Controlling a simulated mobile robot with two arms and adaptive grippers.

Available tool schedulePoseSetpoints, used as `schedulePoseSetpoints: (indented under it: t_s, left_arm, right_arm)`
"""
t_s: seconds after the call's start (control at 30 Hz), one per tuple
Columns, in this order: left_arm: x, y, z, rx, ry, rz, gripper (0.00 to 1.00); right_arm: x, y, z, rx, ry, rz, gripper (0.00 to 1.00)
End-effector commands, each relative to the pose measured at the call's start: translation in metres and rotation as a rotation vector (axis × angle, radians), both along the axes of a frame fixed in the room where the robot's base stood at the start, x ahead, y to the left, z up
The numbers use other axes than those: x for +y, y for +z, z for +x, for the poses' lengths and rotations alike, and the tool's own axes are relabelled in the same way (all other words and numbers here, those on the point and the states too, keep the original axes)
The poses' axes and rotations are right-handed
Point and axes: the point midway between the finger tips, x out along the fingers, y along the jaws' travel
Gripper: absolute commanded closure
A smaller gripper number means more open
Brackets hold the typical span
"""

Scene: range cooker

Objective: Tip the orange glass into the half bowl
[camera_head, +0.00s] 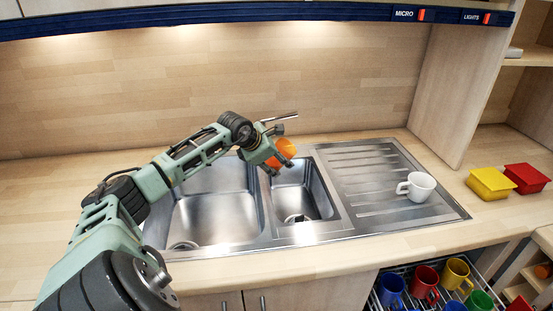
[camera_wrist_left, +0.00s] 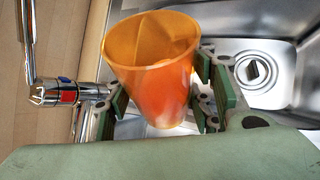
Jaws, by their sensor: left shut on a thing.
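The orange glass (camera_head: 285,151) is held in my left gripper (camera_head: 274,152), above the back end of the half bowl (camera_head: 318,190), the smaller sink basin. In the left wrist view, the glass (camera_wrist_left: 150,85) sits between the two fingers of my left gripper (camera_wrist_left: 160,100), which are shut on its sides. Its rim is at the top of that picture, and the inside wall shows through the opening. I cannot tell its exact tilt or whether it holds anything. A basin with a drain (camera_wrist_left: 262,75) lies below and to the right there. My right gripper is not in view.
The tap (camera_head: 280,117) stands close behind the glass; its body shows left of the glass in the wrist view (camera_wrist_left: 68,92). The larger basin (camera_head: 215,215) is on the left. A white mug (camera_head: 420,187) stands on the drainboard (camera_head: 365,175). Yellow and red boxes sit farther right.

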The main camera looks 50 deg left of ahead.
Motion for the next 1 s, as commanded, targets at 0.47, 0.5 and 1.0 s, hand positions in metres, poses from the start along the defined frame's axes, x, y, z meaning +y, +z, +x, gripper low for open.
schedulePoseSetpoints:
  t_s: [0.47, 0.5, 1.0]
  left_arm:
    - [0.000, 0.002, 0.000, -0.002, 0.000, 0.002, 0.87]
    - [0.000, 0.002, 0.000, 0.001, 0.000, 0.004, 0.87]
    - [0.002, 0.002, -0.001, 0.076, -0.001, 0.091, 0.87]
  right_arm:
    - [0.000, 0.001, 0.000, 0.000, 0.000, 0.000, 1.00]
    - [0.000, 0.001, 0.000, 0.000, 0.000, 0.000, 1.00]
    - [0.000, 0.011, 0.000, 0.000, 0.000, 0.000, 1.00]
